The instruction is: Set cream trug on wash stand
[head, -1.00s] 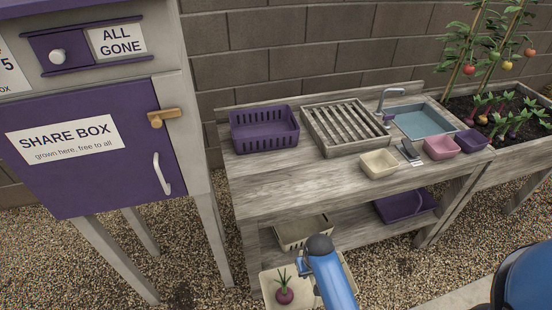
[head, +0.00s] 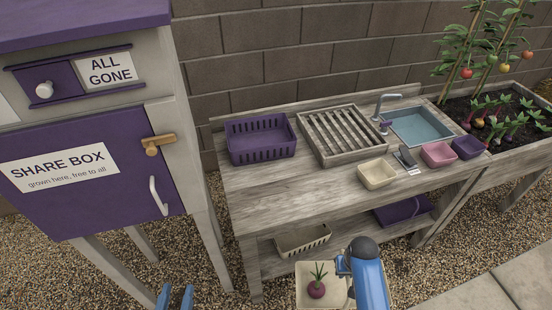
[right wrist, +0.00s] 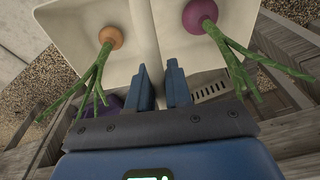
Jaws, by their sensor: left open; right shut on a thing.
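The cream trug (head: 304,274) is at the bottom of the head view, in front of the wash stand (head: 265,195) and lower than its top. A purple beet (head: 316,290) with green leaves lies in its left side. In the right wrist view the trug (right wrist: 75,32) shows two halves, with an orange root (right wrist: 110,37) in one and the beet (right wrist: 200,14) in the other. My right gripper (right wrist: 161,75) is shut on the trug at its middle divider; my arm hides part of it in the head view. My left gripper (head: 174,297) is open and empty at the bottom left.
The stand's top holds a purple basket (head: 260,138), slatted rack (head: 342,135), small cream tub (head: 377,173), pink tub (head: 438,154) and basin (head: 420,126). Its front left top is bare. A cream basket (head: 302,239) sits on the lower shelf. The share box (head: 90,205) stands left.

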